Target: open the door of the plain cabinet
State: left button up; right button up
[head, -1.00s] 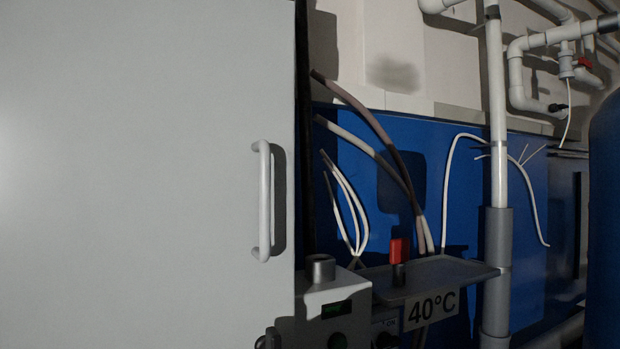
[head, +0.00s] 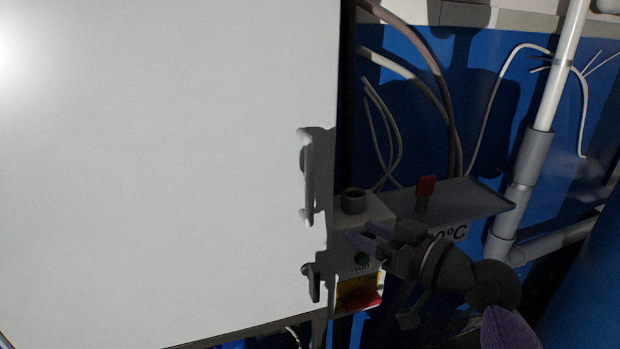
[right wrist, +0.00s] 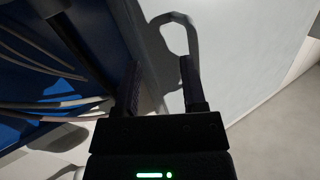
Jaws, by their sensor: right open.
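The plain cabinet's pale grey door (head: 160,170) fills the left of the head view and looks shut. Its white upright bar handle (head: 307,180) is near the door's right edge. My right gripper (head: 372,240) is open, below and to the right of the handle, in front of a control box. In the right wrist view, the handle (right wrist: 180,18) is a loop ahead of the two spread fingers (right wrist: 160,65). Its near end passes close to the right finger; I cannot tell if they touch. Nothing is between the fingers. My left gripper is out of view.
A small latch (head: 313,283) sits below the handle. Right of the door stand the control box (head: 365,215) with a red switch (head: 360,300), a grey shelf (head: 475,197) with a red-topped item, hanging cables (head: 435,75) and a grey pipe (head: 520,185).

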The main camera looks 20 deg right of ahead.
aim_at(313, 185)
notch_tip(313, 185, up, 7)
jog(key=s+a+n+y, duration=0.2)
jog(key=p+x, duration=0.4)
jog(key=x, duration=0.4)
jog(key=shift+a+r, duration=0.1)
jog(key=shift+a, duration=0.1)
jog(key=shift+w+a+p, duration=0.35)
jog(key=shift+w, duration=0.2)
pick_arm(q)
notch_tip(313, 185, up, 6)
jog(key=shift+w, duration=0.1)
pick_arm(e)
grip_shut()
